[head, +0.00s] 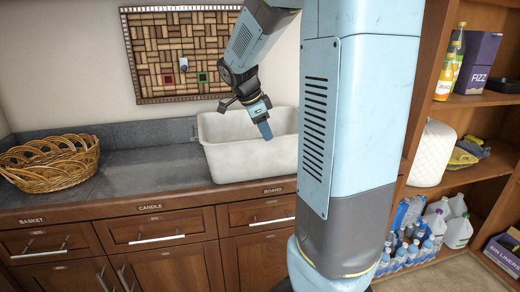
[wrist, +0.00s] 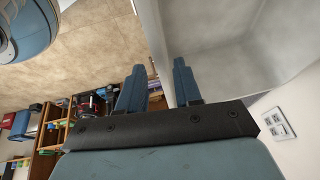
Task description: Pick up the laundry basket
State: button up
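A white rectangular tub (head: 225,159), which may be the laundry basket, stands on the counter in the middle of the head view. A woven wicker basket (head: 52,178) stands on the counter at the far left. My gripper (head: 265,130) points down at the tub, with its fingertips in front of the tub's inside in the head view. In the wrist view my gripper (wrist: 157,85) has its two blue fingers apart, with a gap between them. The tub's pale wall (wrist: 153,30) runs toward this gap. Contact with the wall cannot be told.
The grey counter (head: 150,170) is clear between the basket and the tub. A cork board (head: 183,55) hangs behind. At the right, a wooden shelf (head: 480,102) holds bottles, boxes and a white padded item (head: 432,155).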

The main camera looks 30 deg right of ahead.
jog(key=x, duration=0.6)
jog(key=shift+w+f, duration=0.15)
jog(key=shift+f, duration=0.25)
jog(key=shift+c, duration=0.5)
grip_shut()
dwell(0.7)
